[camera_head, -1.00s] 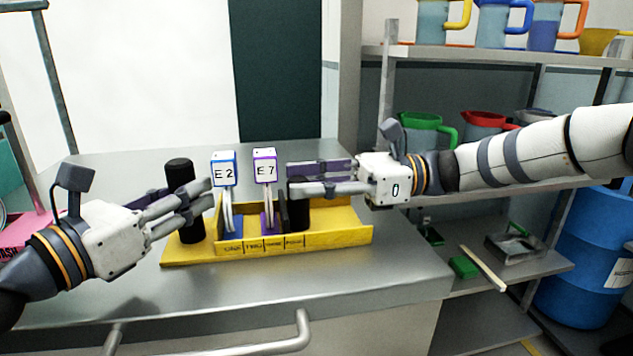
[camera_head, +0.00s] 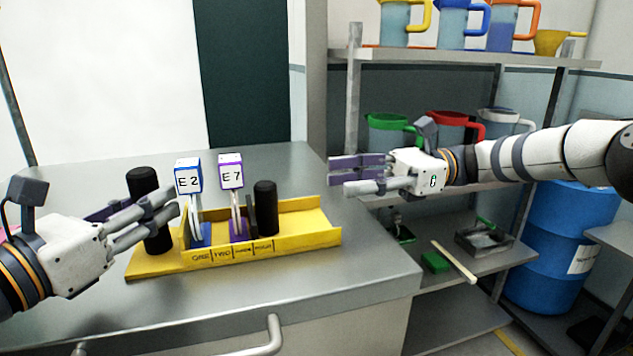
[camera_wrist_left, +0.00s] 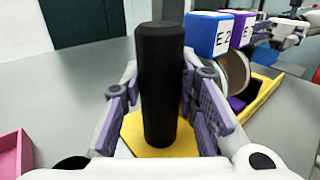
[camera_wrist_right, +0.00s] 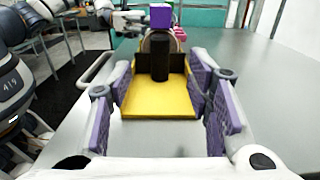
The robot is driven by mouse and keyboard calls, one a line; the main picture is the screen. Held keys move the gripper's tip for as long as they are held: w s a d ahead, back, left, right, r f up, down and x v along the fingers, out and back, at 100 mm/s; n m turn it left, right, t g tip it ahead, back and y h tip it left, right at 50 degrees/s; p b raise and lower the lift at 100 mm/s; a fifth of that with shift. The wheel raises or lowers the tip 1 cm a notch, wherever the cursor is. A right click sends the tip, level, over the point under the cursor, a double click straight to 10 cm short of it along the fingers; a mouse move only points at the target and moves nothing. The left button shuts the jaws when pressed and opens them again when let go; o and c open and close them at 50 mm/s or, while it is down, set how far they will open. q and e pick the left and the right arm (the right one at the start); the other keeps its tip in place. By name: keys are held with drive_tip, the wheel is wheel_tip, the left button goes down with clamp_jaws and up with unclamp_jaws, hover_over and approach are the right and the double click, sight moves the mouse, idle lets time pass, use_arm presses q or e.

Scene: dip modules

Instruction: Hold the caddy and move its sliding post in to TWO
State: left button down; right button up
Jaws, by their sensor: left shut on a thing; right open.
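The yellow caddy (camera_head: 312,234) sits on the grey table, with marks along its front wall that include ONE and TWO. My left gripper (camera_head: 158,208) is shut on the black fixed handle (camera_wrist_left: 160,90) at the caddy's left end. The sliding post (camera_head: 265,208), a black upright cylinder with a dark plate on its left, stands near the marks right of TWO. Modules E2 (camera_head: 189,178) and E7 (camera_head: 231,172) stand in the caddy, left of the post. My right gripper (camera_head: 345,178) is open and empty, right of the caddy and apart from the post, which also shows in the right wrist view (camera_wrist_right: 160,62).
The table (camera_head: 330,285) is clear in front of the caddy. A shelf rack at the right holds jugs, a green block (camera_head: 435,262) and a grey tray (camera_head: 484,240). A blue barrel (camera_head: 562,245) stands at far right. A pink bin (camera_wrist_left: 14,160) is at the left.

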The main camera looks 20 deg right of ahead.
use_arm(q)
drive_tip(key=shift+f, duration=0.15)
use_arm(e)
drive_tip(key=shift+d, duration=0.3)
drive_tip(key=shift+c, duration=1.1)
drive_tip(key=d, duration=0.1)
drive_tip(key=s+d+m+t, duration=0.1)
drive_tip(key=d+t, duration=0.1)
drive_tip(key=shift+s+f, duration=0.1)
drive_tip(key=shift+s, duration=0.15)
clamp_jaws()
drive_tip(key=s+d+m+t, duration=0.1)
drive_tip(key=s+d+t, duration=0.1)
approach(263, 208)
drive_tip(key=shift+m, duration=0.3)
drive_tip(key=w+a, duration=0.1)
drive_tip(key=w+a+r, duration=0.1)
drive_tip(key=a, duration=0.1)
drive_tip(key=w+a, duration=0.1)
drive_tip(key=shift+a+r, duration=0.15)
drive_tip(key=shift+a, duration=0.15)
